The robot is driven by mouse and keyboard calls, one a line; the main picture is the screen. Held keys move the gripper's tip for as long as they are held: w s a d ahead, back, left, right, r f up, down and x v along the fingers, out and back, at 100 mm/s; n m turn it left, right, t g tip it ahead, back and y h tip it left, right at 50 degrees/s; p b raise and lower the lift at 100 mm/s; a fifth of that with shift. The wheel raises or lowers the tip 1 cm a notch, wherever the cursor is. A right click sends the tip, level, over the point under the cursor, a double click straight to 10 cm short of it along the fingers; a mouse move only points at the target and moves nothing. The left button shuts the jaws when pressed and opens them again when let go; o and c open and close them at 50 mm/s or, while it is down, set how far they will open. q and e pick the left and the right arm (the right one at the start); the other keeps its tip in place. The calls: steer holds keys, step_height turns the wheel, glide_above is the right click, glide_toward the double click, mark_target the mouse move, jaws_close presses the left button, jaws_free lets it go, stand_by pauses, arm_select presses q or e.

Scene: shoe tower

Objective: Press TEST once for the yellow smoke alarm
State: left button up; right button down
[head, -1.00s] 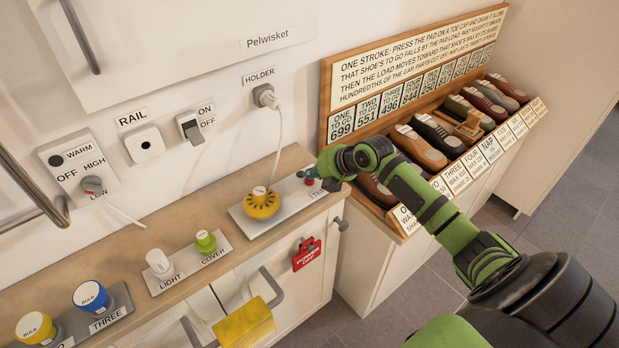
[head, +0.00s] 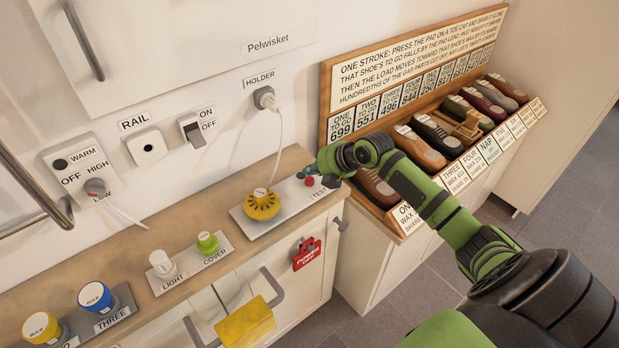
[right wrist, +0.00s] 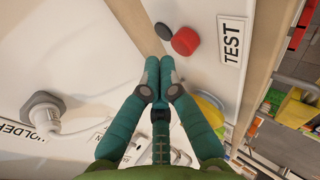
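The yellow smoke alarm (head: 262,204) sits on a grey plate (head: 285,207) on the wooden counter. A round red button (head: 309,181) stands on the plate's right part, near the TEST label (head: 320,191). My left gripper is not in view.
A white cord runs from the HOLDER plug (head: 265,98) to the alarm. LIGHT (head: 162,263) and COVER (head: 207,242) pieces stand left along the counter. The shoe rack (head: 440,150) is just right of my right gripper. A red tag (head: 307,254) hangs below the counter edge.

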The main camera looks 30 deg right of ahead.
mark_target(312, 181)
steer(key=shift+r+p, duration=2.05)
steer(key=shift+r, duration=0.55)
steer(key=shift+f, duration=0.1)
